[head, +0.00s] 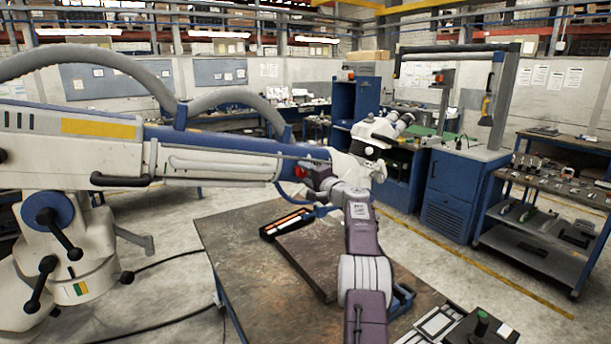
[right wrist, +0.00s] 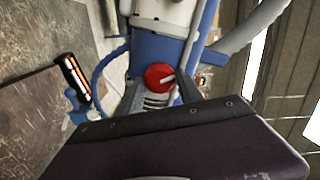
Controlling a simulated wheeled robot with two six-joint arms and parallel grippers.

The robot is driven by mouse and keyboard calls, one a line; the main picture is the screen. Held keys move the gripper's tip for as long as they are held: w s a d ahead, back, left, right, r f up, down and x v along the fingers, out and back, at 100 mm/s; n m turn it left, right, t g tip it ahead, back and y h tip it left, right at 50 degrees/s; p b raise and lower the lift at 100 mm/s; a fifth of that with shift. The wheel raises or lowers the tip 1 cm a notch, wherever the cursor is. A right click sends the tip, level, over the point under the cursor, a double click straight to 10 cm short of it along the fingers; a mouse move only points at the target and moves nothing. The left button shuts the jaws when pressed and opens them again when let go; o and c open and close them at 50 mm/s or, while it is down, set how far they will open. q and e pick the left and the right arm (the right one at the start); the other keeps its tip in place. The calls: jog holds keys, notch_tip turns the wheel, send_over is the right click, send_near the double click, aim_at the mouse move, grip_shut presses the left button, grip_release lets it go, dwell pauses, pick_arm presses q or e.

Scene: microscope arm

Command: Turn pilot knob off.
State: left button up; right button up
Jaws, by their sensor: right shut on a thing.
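The pilot knob (head: 300,171) is a small red round knob on the blue and white microscope arm (head: 235,146), near its right end. In the right wrist view the red knob (right wrist: 158,75) has a pale mark on its face and sits between dark fingers. My right gripper (head: 316,177) reaches up from the front and is shut on the knob; its fingertips also show in the right wrist view (right wrist: 160,84). My own purple arm hides part of the microscope arm's end. My left gripper is not in view.
The white microscope head (head: 378,132) is just right of my right gripper. A worn table (head: 236,238) stands below, with an orange-and-black tool tray (head: 287,222) and a brown board. A thick grey hose (head: 100,58) arches over the arm. A shelf cart (head: 545,240) is at right.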

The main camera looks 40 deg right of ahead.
jog(key=shift+m, duration=1.9)
jog(key=o, duration=1.4)
